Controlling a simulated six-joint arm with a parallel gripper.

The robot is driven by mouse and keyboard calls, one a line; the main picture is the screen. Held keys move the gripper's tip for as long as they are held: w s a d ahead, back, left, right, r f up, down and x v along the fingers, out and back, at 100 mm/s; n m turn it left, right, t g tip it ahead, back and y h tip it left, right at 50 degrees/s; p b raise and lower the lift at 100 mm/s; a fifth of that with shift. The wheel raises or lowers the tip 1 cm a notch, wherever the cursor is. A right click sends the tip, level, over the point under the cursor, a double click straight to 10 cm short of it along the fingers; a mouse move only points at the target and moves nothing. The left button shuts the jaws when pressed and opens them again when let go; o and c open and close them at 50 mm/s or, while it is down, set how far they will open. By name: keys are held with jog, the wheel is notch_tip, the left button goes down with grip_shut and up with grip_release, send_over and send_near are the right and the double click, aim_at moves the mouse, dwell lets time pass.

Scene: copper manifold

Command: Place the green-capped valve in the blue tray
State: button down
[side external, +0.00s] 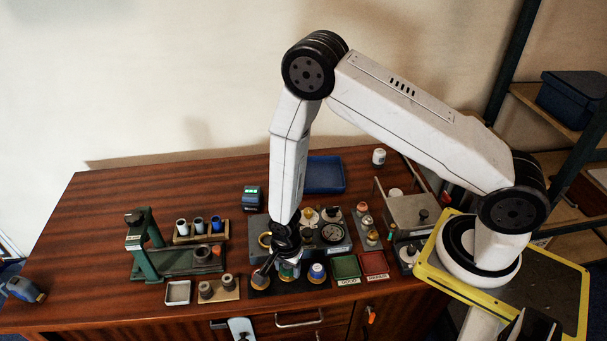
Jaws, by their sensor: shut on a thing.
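My gripper (288,259) points down at the front middle of the bench and is shut on a small valve (287,271). The valve shows a pale body and a hint of green at its top. Its cap is mostly hidden by the fingers, and I cannot tell if it still touches the dark mat (259,284) below. The blue tray (325,175) lies flat at the back of the bench, behind my gripper and to its right, and looks empty.
A blue-capped valve (317,272) stands close to the right of my gripper. A grey fixture with a gauge (332,232) is just behind. Green (346,267) and red (374,263) trays sit to the right, and a green press (146,243) to the left.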

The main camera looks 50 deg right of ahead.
jog(key=shift+r, duration=3.9)
jog(key=shift+d, duration=0.1)
jog(key=shift+w+d, duration=0.25)
jog(key=shift+d, duration=0.25)
jog(key=d+r, duration=0.3)
jog(key=d, duration=2.8)
jog(key=shift+s, duration=0.45)
jog(key=shift+r, duration=0.1)
